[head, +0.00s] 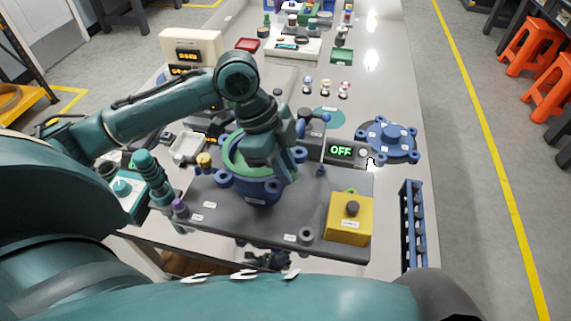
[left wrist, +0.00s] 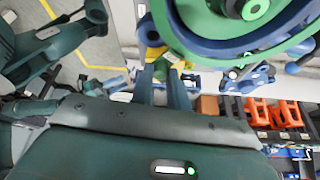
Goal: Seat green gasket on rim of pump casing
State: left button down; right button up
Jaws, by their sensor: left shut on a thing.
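The green gasket (head: 231,152) is a flat ring at the top of the blue pump casing (head: 258,187), which stands on the dark base plate in the head view. My left gripper (head: 276,180) is at the casing's right side, pointing down, shut on the gasket; its arm hides part of the ring. In the left wrist view the green ring (left wrist: 207,30) lies over the blue casing (left wrist: 240,48), and the gripper fingers (left wrist: 162,72) reach its edge. I cannot tell whether the ring touches the rim all round. My right gripper is not in view.
A yellow box (head: 350,222) with a dark knob stands at the base plate's right front. A blue lobed cover (head: 391,139) lies right of the casing, beside a display reading OFF (head: 341,150). A blue rack (head: 412,225) stands at the right edge. Free table lies behind the cover.

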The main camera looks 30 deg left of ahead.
pick_arm(q)
jog(key=shift+f, duration=0.1)
dwell(0.3)
jog(key=shift+f, duration=0.5)
dwell(0.3)
jog(key=c, duration=1.3)
grip_release()
jog(key=shift+r, duration=0.1)
